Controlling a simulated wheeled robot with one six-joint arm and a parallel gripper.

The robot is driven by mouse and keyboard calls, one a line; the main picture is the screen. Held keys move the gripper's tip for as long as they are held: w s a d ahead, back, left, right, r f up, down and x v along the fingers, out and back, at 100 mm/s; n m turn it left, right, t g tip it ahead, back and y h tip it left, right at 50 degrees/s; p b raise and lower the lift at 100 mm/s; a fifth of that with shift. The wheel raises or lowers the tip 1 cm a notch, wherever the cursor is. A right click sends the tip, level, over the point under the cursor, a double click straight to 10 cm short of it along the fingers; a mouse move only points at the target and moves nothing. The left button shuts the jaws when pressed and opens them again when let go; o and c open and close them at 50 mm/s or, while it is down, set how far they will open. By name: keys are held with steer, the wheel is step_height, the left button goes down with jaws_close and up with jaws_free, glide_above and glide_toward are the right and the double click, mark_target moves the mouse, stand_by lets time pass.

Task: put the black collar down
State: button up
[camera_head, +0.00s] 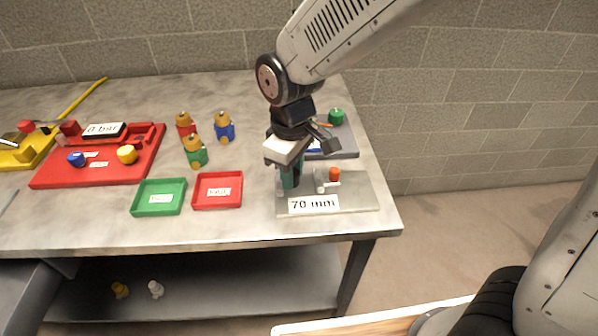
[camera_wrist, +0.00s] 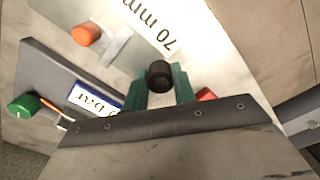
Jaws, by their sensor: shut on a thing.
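The black collar (camera_wrist: 160,76) is a short dark ring with a hollow middle. It sits between the green fingers of my gripper (camera_wrist: 160,88) in the wrist view. My gripper (camera_head: 290,178) is shut on it and points down over the left part of the pale grey plate (camera_head: 355,190) labelled 70 mm. The collar cannot be made out in the head view, where the fingers and wrist hide it. I cannot tell whether it touches the plate.
An orange cap (camera_head: 334,174) and a pale fitting (camera_head: 322,188) are on the plate, right of my gripper. A darker plate with a green knob (camera_head: 336,116) lies behind. Small red (camera_head: 217,205) and green (camera_head: 159,211) trays are to the left. Several coloured bottle-like parts (camera_head: 195,152) stand behind them.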

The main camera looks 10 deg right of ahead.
steer(key=w, duration=0.1)
steer(key=w+d, duration=0.1)
steer(key=w, duration=0.1)
steer(key=shift+d+f, duration=0.2)
steer(key=shift+d, duration=0.1)
steer(key=shift+f, duration=1.7)
steer(key=shift+f, duration=0.15)
steer(key=o, duration=1)
step_height(320, 180, up, 12)
steer(key=s+d+r+m, duration=0.3)
steer(key=s+d, duration=0.1)
steer(key=d, duration=0.3)
steer(key=s+d+r+m, duration=0.2)
steer(key=s+d+r, duration=0.15)
steer(key=d, duration=0.25)
steer(key=s+d+f+m+t, duration=0.1)
steer(key=s+d+m, duration=0.4)
steer(key=s+d, duration=0.3)
steer(key=s, duration=0.4)
steer(key=shift+m, duration=0.4)
